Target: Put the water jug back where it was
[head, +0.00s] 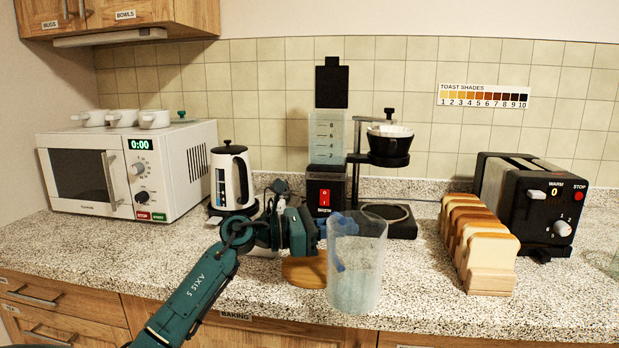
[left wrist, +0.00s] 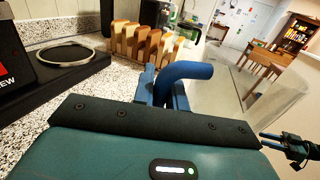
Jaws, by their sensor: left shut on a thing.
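The water jug (head: 358,272) is a clear, tall container with a blue handle, at the front edge of the counter in the head view. My left gripper (head: 322,228) is shut on the jug's blue handle, which also shows in the left wrist view (left wrist: 188,72). The jug looks upright; I cannot tell whether its base touches the counter. A round wooden board (head: 303,270) lies just left of the jug, partly hidden by it. My right gripper (left wrist: 293,148) shows at the right edge of the left wrist view, its opening unclear.
A coffee maker (head: 327,190) with a clear marked tank stands behind the jug. A white kettle (head: 231,178) and a microwave (head: 95,172) are to the left. A rack of toast (head: 476,240) and a black toaster (head: 525,200) are to the right. Counter is clear between jug and rack.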

